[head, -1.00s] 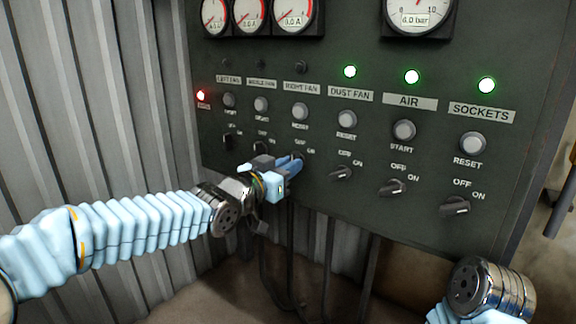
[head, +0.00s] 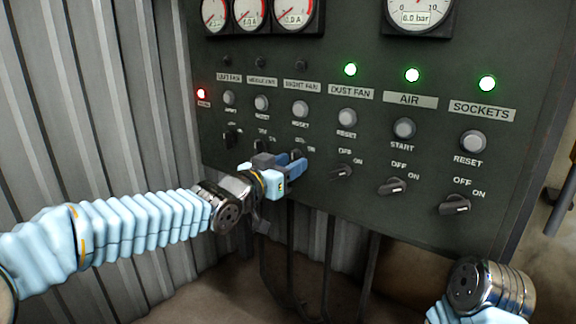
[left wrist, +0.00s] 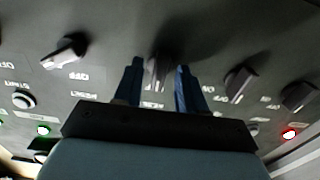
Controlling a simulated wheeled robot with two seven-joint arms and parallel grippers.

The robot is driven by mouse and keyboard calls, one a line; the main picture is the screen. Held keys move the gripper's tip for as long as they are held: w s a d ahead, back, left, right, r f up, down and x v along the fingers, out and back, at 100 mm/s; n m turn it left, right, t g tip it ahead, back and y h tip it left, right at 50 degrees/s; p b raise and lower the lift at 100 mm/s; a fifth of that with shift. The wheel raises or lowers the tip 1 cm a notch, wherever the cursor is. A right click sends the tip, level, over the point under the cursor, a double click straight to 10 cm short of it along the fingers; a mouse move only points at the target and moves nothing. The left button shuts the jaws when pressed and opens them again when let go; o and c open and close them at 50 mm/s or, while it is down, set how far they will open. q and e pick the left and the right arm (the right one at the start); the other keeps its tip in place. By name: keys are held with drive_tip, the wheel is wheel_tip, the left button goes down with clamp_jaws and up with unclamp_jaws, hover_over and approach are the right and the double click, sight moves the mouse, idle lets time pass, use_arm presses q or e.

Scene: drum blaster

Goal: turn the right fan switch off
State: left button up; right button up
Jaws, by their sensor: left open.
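The right fan switch (head: 297,153) is a dark rotary knob below the "RIGHT FAN" label (head: 301,87) and its reset button. My left gripper (head: 291,162) is open at this knob and largely covers it in the head view. In the left wrist view, the blue fingers of my left gripper (left wrist: 160,85) stand on either side of the right fan switch (left wrist: 158,70), with gaps visible. I cannot tell its exact setting. The right fan lamp (head: 302,64) is dark. My right gripper is out of view; only part of that arm shows at the lower right.
The middle fan knob (left wrist: 240,83) and left fan knob (left wrist: 298,96) lie to one side, and the dust fan knob (left wrist: 66,50) to the other. The air knob (head: 392,186) and sockets knob (head: 455,205) are farther right. Cables hang below the panel.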

use_arm(q)
drive_tip(key=p+v, duration=0.1)
drive_tip(key=v, duration=1.2)
drive_tip(key=shift+s+a, duration=0.25)
drive_tip(key=shift+s, duration=0.1)
